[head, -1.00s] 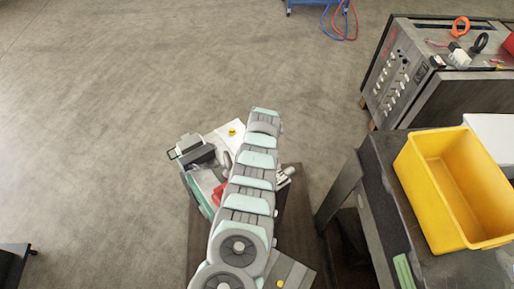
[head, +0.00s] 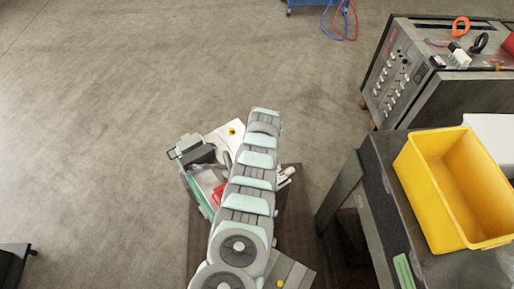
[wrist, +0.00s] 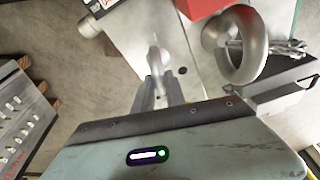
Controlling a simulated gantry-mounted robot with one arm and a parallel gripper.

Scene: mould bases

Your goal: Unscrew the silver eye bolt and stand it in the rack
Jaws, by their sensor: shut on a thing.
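In the wrist view, my gripper (wrist: 157,90) points at a pale metal surface (wrist: 130,35), with its two fingers close together. It is shut on a silver eye bolt (wrist: 155,56), whose ring shows nearly edge-on between and beyond the fingertips. I cannot tell whether its thread is still seated. A second, larger-looking grey metal ring (wrist: 262,62) stands to the right, apart from the fingers. In the head view my arm hides the gripper and the held bolt. I cannot make out the rack for certain.
A red block (wrist: 200,6) and a dark tray-like part (wrist: 285,88) lie close to the ring. A short metal cylinder (wrist: 90,27) juts at the left. A yellow bin (head: 425,190) stands on the right bench.

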